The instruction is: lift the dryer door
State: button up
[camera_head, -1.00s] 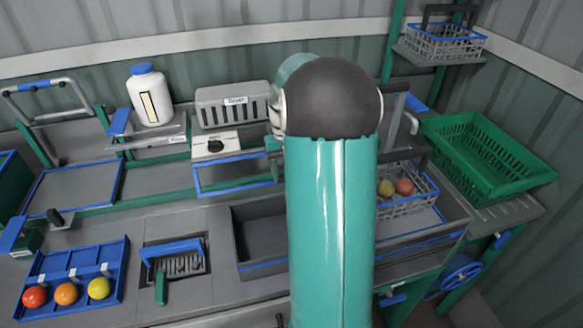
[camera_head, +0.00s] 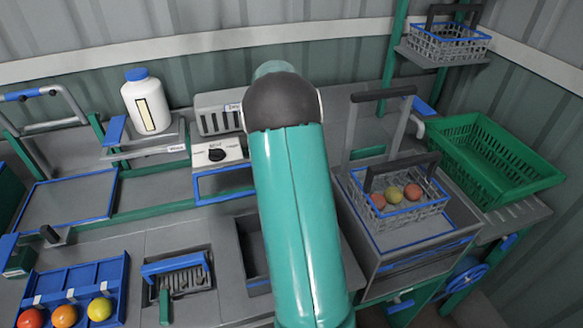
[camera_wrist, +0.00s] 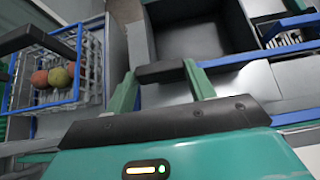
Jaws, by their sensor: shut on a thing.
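My gripper (camera_wrist: 162,80) shows in the wrist view, with its two green fingers on either side of a short dark grey bar (camera_wrist: 162,71). It is shut on this bar, which looks like a handle. I cannot tell for certain that the bar belongs to the dryer door. In the head view my arm hides the gripper and what it holds. A grey slatted unit (camera_head: 212,122) with a partly covered label stands at the back, just left of my arm. It may be the dryer; its door is not clearly seen.
A green crate (camera_head: 538,178) lies farther right. A sunken basin (camera_wrist: 187,33) is beyond the gripper. A white bottle (camera_head: 145,105) stands at back left.

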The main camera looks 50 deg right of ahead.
jog(key=shift+r+g, duration=0.1)
jog(key=shift+g, duration=0.2)
jog(key=o, duration=1.4)
